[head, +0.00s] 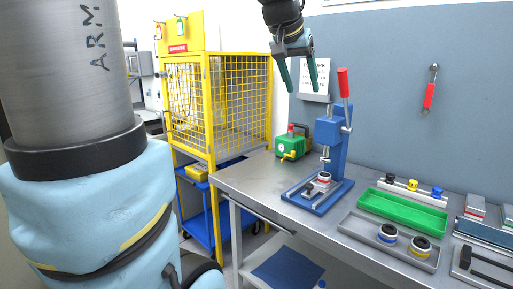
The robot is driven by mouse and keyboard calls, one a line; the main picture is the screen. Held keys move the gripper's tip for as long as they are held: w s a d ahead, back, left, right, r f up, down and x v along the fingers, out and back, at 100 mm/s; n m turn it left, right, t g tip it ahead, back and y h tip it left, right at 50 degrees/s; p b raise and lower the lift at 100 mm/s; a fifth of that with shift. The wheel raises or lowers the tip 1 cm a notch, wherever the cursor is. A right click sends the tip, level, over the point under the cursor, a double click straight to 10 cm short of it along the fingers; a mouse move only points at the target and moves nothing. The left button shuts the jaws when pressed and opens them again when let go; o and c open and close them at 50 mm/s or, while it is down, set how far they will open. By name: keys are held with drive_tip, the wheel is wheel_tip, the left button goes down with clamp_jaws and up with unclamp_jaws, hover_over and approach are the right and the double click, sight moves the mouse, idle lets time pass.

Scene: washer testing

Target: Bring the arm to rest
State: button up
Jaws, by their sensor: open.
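My gripper (301,76) hangs at the top of the head view, with its two dark green fingers apart and nothing between them. It is above the workbench, up and to the left of the blue press (332,143) with the red-tipped lever. It appears apart from the press and the wall behind. Part of my arm enters from the top edge, and the rest of it there is out of view.
A grey workbench (245,179) carries a green device (292,145), a green tray (402,210) and a grey tray with two round parts (387,234). A yellow mesh cage (240,97) stands left of the bench. A red-handled tool (429,95) hangs on the wall.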

drive_tip(key=s+a+f+n+g+y, duration=0.1)
drive_tip(key=s+a+f, duration=0.3)
drive_tip(key=f, duration=0.5)
drive_tip(key=s+a+f+n+g+y, duration=0.1)
drive_tip(key=s+a+f, duration=0.2)
drive_tip(key=a+f, duration=0.4)
drive_tip(key=s+a+f+n+g+y, duration=0.2)
drive_tip(key=s+a+f, duration=0.2)
drive_tip(key=f, duration=0.7)
drive_tip(key=shift+s+a+f, duration=0.3)
drive_tip(key=shift+a+f, duration=0.05)
drive_tip(key=shift+a, duration=0.7)
